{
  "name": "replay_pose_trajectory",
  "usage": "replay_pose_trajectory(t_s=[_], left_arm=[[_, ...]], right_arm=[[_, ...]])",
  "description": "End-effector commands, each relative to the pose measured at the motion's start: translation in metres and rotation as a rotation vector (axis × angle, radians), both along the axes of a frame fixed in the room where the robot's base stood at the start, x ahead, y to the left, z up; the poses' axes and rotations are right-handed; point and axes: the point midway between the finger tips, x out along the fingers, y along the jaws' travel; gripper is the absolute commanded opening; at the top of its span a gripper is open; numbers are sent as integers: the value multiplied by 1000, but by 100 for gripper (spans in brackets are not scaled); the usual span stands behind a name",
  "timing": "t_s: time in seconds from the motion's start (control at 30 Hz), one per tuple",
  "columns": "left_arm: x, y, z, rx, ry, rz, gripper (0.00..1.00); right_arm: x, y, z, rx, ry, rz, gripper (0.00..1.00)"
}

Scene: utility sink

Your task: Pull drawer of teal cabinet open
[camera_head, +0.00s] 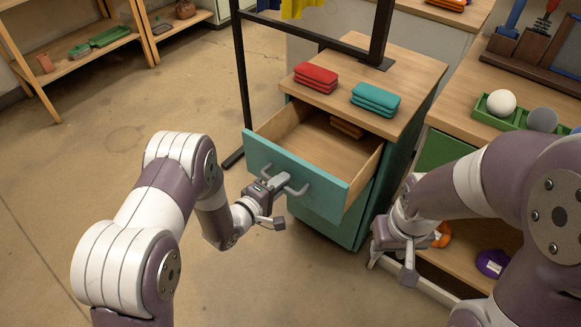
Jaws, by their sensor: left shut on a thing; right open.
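The teal cabinet (346,229) stands in the middle, with a wooden top. Its upper drawer (318,186) is pulled out toward me, showing its wooden inside and a small brown stack (347,127) at the back. A grey bar handle (298,190) is on the teal drawer front. My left gripper (275,184) is at this handle and shut on it; its fingers partly hide the bar. My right gripper (404,258) is to the right of the cabinet, low, open and apart from the drawer. My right arm hides part of its surroundings.
Red (316,76) and teal (376,98) folded stacks lie on the cabinet top. A black stand (378,45) rises behind. A wooden bench at right holds a green tray (497,113) with balls. Open floor (130,120) lies left of the cabinet.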

Motion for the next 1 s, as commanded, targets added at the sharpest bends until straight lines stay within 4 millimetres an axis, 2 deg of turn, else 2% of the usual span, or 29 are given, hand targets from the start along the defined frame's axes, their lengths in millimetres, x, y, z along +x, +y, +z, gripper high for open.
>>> replay_pose_trajectory(t_s=[0.1, 0.33, 0.83, 0.87, 0.9, 1.0], left_arm=[[-16, 12, 2, 0, 3, 2, 0], [-35, 26, 1, 0, 1, 1, 0], [-40, 30, 0, 1, -1, 0, 0], [-40, 30, 0, 1, -1, 0, 23], [-40, 30, 0, 1, -1, 0, 36], [-40, 30, 0, 1, -1, 0, 36]], right_arm=[[0, 0, 10, 0, 0, 0, 43], [0, 0, 16, 0, 0, 0, 43], [0, 0, 17, 0, 0, 0, 43], [0, 0, 17, 0, 0, 0, 43], [0, 0, 17, 0, 0, 0, 43], [0, 0, 17, 0, 0, 0, 43]])
